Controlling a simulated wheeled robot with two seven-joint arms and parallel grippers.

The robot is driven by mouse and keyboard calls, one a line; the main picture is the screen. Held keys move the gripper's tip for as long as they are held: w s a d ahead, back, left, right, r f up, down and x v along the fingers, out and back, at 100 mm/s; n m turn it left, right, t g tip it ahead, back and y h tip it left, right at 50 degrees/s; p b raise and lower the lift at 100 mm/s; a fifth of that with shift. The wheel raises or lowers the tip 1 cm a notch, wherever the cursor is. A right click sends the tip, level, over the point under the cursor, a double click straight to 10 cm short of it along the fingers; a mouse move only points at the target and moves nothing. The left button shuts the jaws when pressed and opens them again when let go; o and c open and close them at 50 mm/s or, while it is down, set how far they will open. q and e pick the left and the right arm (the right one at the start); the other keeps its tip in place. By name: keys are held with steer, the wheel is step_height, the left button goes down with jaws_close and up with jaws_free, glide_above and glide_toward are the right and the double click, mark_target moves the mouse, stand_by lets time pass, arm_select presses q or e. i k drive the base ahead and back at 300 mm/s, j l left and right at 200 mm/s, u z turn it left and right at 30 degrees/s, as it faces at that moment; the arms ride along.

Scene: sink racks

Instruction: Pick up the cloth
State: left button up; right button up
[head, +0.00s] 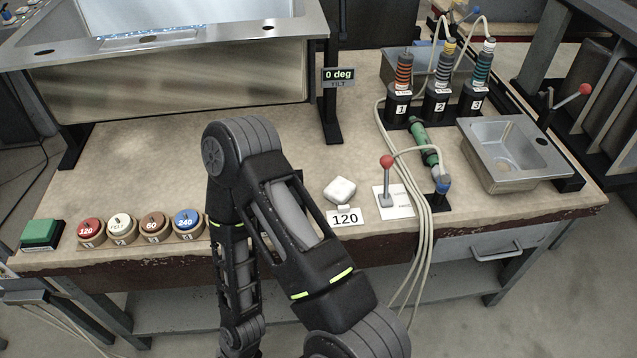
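A small white folded-looking pad (340,190) lies on the bench near its front edge, just behind a card reading 120. It may be the cloth, but I cannot tell for sure. No other thing that looks like a cloth shows. One black arm of mine rises from the bottom, bends at its elbow left of the pad and runs down again past the bench's front edge. Neither gripper shows in the head view. My arm hides part of the middle of the bench.
Round labelled pots (122,229) and a green block (41,234) stand at the front left. A red-knobbed lever (387,163), a green-handled tool (424,145) and pale hoses are right of the pad. A metal sink (514,152) is at right. A large tilted metal basin (170,80) stands behind.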

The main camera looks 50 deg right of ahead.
mark_target(340, 190)
steer(key=k+l+u, duration=0.35)
steer(key=k+l, duration=0.55)
